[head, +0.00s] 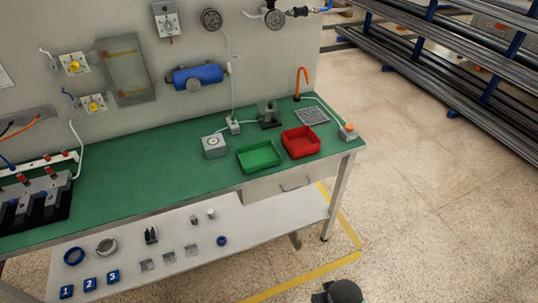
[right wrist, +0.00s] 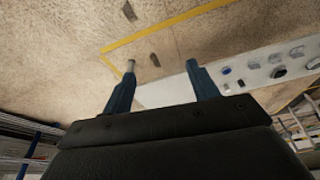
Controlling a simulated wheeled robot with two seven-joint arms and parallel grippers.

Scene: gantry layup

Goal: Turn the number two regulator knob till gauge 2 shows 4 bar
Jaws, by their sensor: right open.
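Two round gauges hang on the wall at the top of the head view: a dark-rimmed gauge (head: 211,19) and another gauge (head: 274,19) on a pipe fitting. Their readings and numbers are too small to make out. Two yellow knobs on grey wall plates, an upper knob (head: 73,65) and a lower knob (head: 94,104), are at the left; I cannot tell whether either is the number two regulator. My right gripper (right wrist: 161,65) is open and empty in the right wrist view, pointing over the floor, away from the wall. My left gripper is not in view.
The green bench (head: 130,165) holds a green tray (head: 258,158), a red tray (head: 301,143) and a black block with red-topped units (head: 40,205). A blue cylinder (head: 198,76) is on the wall. The lower shelf (head: 270,213) carries small parts.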

